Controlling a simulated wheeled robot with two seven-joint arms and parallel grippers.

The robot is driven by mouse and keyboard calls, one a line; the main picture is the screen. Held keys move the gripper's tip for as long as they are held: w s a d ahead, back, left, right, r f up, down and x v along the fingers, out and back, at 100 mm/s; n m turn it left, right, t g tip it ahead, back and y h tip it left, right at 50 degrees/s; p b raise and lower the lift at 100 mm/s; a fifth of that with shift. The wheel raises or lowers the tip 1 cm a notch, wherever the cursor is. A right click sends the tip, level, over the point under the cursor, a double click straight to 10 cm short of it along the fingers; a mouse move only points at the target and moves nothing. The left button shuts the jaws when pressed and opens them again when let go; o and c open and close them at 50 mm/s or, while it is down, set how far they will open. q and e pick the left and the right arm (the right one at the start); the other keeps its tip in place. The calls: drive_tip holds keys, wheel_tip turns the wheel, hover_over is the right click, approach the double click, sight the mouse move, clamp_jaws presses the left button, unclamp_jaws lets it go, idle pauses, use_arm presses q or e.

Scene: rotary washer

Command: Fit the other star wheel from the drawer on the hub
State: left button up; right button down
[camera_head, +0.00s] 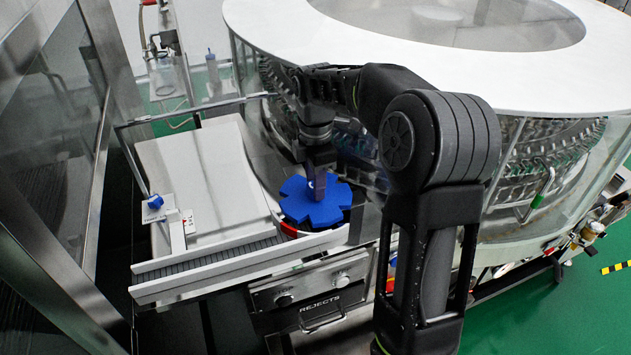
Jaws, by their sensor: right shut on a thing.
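A blue star wheel (313,208) with notches around its rim lies flat at the inner end of the conveyor, in front of the round washer. My right gripper (317,196) points down at its middle and is shut on it, most likely at a raised part in the centre. The hub is hidden under the wheel, so I cannot tell whether the wheel is seated on it or held just above. A red-edged round base (290,230) shows below the wheel. A drawer front marked REJECTS (322,305) is below. My left gripper is not in view.
The large round washer (560,220) with a white top and clear wall fills the back right. A slatted conveyor (205,262) and a sloped white plate (195,170) lie left of the wheel. Steel and glass panels (60,150) stand at the far left.

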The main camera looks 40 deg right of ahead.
drive_tip(key=shift+f+b, duration=0.35)
drive_tip(key=shift+f, duration=0.1)
idle(0.6)
drive_tip(key=c, duration=1)
unclamp_jaws()
drive_tip(key=shift+o, duration=0.2)
wheel_tip(320, 180, up, 8)
drive_tip(key=shift+f, duration=0.1)
drive_tip(key=shift+s, duration=0.1)
